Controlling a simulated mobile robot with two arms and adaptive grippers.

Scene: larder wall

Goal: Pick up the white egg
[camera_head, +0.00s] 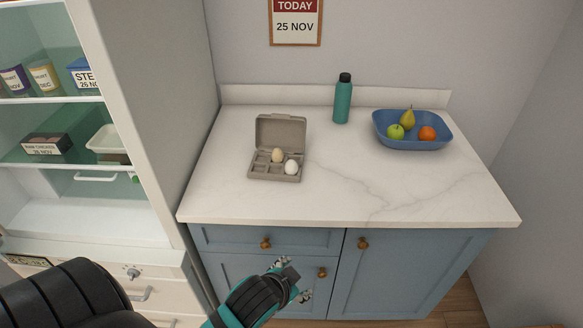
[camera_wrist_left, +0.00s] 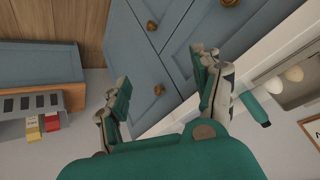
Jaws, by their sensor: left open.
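The white egg (camera_head: 291,168) sits in the front right of an open grey egg carton (camera_head: 262,172) on the counter. A tan egg (camera_head: 277,155) sits in the carton just behind and left of it. The carton's lid stands up at the back. My left gripper (camera_head: 293,280) is open and empty, low in front of the blue cabinet doors, below the counter's front edge and apart from the carton. In the left wrist view its two fingers (camera_wrist_left: 160,75) are spread, with cabinet fronts beyond. My right gripper is not in view.
A teal bottle (camera_head: 342,99) stands at the back of the white counter (camera_head: 350,190). A blue bowl (camera_head: 412,143) with a pear, an apple and an orange is at the right. Open shelves (camera_head: 60,158) stand at the left. The counter's front middle is clear.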

